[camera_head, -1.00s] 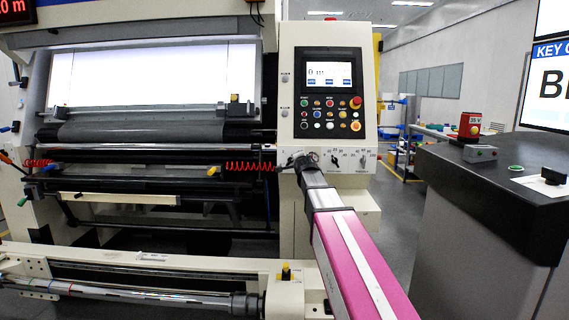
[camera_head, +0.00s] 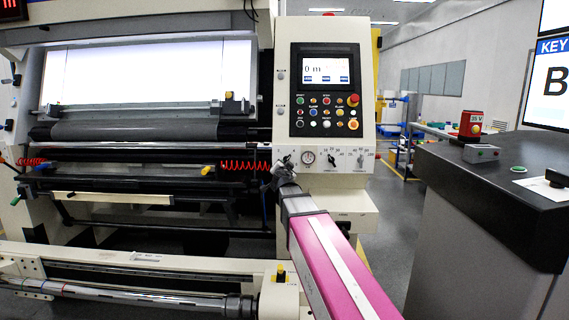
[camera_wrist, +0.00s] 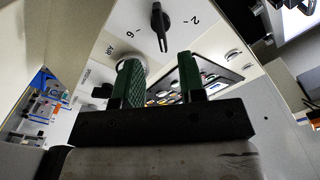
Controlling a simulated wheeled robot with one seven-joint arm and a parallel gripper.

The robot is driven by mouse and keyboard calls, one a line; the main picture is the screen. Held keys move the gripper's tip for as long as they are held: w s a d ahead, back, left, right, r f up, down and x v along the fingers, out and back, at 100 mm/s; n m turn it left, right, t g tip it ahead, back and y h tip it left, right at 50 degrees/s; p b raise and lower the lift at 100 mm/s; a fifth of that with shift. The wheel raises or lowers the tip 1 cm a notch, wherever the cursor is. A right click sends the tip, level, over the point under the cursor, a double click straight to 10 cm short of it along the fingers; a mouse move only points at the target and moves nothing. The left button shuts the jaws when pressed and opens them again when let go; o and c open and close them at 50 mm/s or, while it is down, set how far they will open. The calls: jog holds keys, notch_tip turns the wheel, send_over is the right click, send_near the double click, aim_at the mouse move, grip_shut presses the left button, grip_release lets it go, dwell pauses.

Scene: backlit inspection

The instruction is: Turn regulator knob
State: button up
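The black regulator knob (camera_wrist: 160,26) shows in the wrist view on the pale panel face, above the fingertips. A scale with 2 and 6 is printed around it. My gripper (camera_wrist: 158,60) is open, with two green fingers spread and nothing between them. The knob lies beyond the gap between the fingertips, and no contact is visible. In the head view my gripper (camera_head: 280,165) is small and dark at the lower left of the console panel (camera_head: 325,182). Details of the fingers and the knob there cannot be made out.
A round gauge (camera_head: 307,157) sits just right of my gripper, with black selector knobs (camera_head: 332,161) further right. Above is a screen and button panel (camera_head: 325,90). A red coiled hose (camera_head: 245,166) hangs to the left. A dark counter (camera_head: 490,190) stands at the right.

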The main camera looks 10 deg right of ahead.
aim_at(285, 162)
jog(key=w, duration=0.3)
jog(key=w+d, duration=0.1)
jog(key=w, duration=0.2)
jog(key=w+d, duration=0.1)
jog(key=w, duration=0.2)
jog(key=shift+w, duration=0.25)
grip_shut()
